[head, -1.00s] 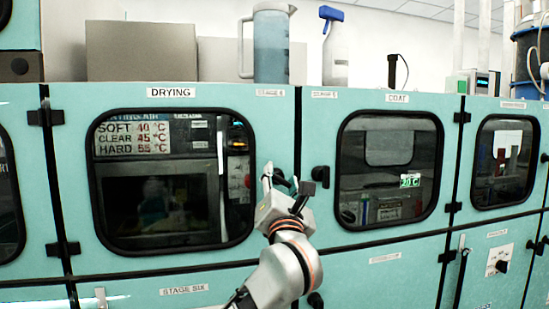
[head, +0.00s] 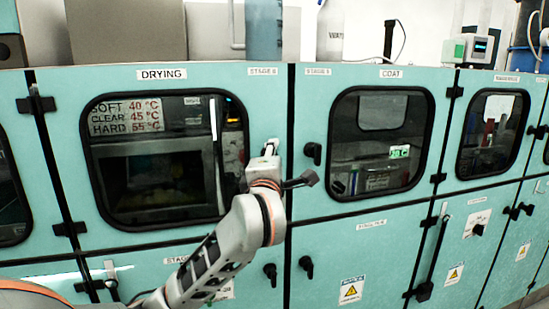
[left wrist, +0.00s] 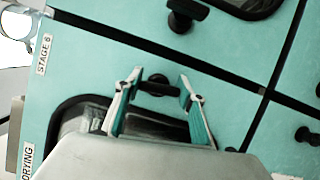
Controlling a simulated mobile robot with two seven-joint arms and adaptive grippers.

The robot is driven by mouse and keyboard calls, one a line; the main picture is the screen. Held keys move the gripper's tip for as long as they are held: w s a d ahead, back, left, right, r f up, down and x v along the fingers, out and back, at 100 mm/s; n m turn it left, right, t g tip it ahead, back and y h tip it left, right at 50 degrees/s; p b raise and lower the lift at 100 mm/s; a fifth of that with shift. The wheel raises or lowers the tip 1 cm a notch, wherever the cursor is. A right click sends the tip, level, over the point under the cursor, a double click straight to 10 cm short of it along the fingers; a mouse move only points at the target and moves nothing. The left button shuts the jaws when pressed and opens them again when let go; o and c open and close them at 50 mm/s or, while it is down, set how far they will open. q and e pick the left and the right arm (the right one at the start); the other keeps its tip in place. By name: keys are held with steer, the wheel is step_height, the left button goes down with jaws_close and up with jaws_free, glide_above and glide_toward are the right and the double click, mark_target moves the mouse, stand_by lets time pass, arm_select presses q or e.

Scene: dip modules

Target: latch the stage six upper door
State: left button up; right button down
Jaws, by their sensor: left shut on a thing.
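The stage six upper door (head: 262,103) is the teal panel labelled DRYING and STAGE 6, with a dark window; it looks flush in its frame. Its black latch handle (left wrist: 158,87) shows in the left wrist view between my fingers, lying roughly along the door seam. In the head view my gripper hides most of this latch. My left gripper (head: 271,149) is at the door's right edge; in the left wrist view (left wrist: 160,82) its two fingers straddle the handle and are shut on it. My right gripper is in neither view.
The neighbouring stage five door (head: 305,115) has its own black latch (head: 313,152) close to my gripper's right. Lower doors have black latches (head: 306,266) below. Bottles and a box (head: 128,32) stand on top of the cabinet.

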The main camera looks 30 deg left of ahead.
arm_select(q)
steer(key=shift+m+g, duration=0.3)
steer(key=shift+m, duration=0.4)
steer(key=o, duration=1.1)
steer(key=shift+v, duration=3.75)
steer(key=shift+a, duration=0.1)
